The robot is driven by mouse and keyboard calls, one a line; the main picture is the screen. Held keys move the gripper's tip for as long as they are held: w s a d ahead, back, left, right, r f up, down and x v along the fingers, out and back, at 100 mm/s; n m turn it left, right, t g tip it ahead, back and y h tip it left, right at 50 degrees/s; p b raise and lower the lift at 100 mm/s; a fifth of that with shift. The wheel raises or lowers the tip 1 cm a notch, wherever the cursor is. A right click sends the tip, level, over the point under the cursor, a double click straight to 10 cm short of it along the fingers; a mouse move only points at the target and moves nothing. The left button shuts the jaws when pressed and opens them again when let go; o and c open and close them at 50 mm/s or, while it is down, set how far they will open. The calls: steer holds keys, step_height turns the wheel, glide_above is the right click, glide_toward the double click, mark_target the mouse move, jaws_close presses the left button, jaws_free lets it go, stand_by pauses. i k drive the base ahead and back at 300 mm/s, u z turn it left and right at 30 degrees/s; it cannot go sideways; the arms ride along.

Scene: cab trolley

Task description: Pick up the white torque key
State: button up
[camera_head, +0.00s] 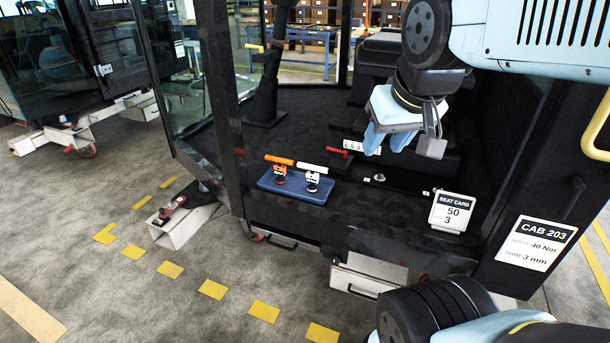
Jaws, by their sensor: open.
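The white torque key (312,175) stands on a blue tray (318,197) on the cab floor, near its front edge. It has a white bar on top and a white and dark lower part. An orange torque key (279,170) stands close to its left on the same tray. My gripper (388,145) is above and to the right of the tray, pointing down inside the cab. Its light blue fingers are apart, with nothing seen between them. It is clear of both keys.
A seat card (451,211) reading 50 and 3 stands right of the tray. A CAB 203 sign (537,243) hangs on the right side. A red handle (331,146) lies behind the keys. The dark cab post (222,110) rises left of the tray.

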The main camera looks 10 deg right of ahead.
mark_target(311, 177)
steer(key=u, duration=0.05)
steer(key=i, duration=0.9)
steer(key=z, duration=0.1)
